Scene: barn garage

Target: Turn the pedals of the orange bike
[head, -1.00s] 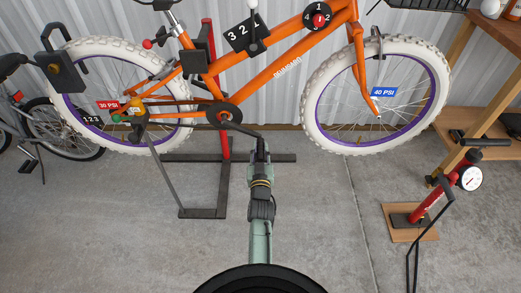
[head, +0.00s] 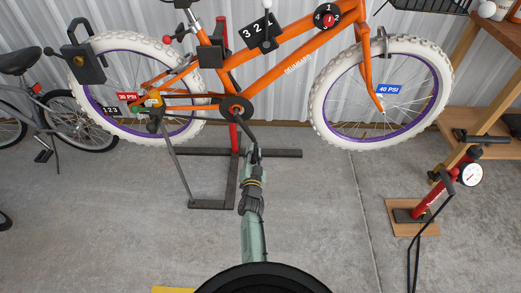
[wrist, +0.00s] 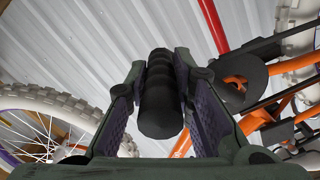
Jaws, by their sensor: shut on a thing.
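The orange bike (head: 290,55) is held up on a stand, with white tyres and purple rims. Its crank (head: 246,133) slopes down and slightly right from the chainring (head: 236,107). My gripper (head: 254,162) is below the chainring, at the crank's lower end, and largely hides the pedal there in the head view. In the wrist view, the black ridged pedal (wrist: 160,98) sits between the two fingers of my gripper (wrist: 161,90), which are shut on it.
The stand's dark base (head: 212,204) lies on the concrete under the bike. A red floor pump (head: 430,203) stands at right beside a wooden shelf (head: 475,100). A grey bike (head: 45,105) is at left. Open floor lies right of my arm.

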